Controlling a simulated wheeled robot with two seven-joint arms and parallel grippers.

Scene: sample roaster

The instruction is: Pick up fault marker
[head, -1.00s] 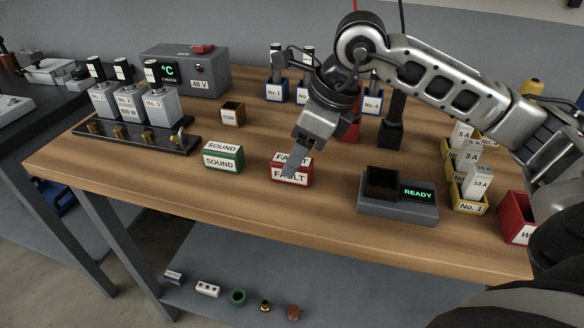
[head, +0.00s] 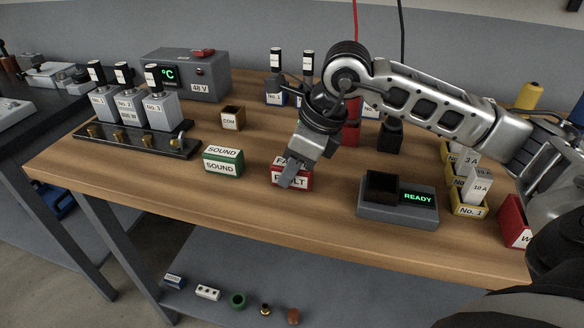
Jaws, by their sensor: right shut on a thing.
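The fault marker (head: 305,181) is a red block with white FAULT labels, on the wooden bench near its front edge. My right gripper (head: 287,182) comes down over it from above and is shut on it, with a finger across the front label. The marker looks upright and at bench level; I cannot tell if its underside touches the wood. The far finger is hidden. My left gripper is not in the head view.
The green SOUND marker (head: 223,161) stands to the left. A grey unit reading READY (head: 398,214) stands to the right, with yellow bins (head: 467,210) beyond it. A small COM box (head: 232,118) is behind. Bare wood lies in front of the marker.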

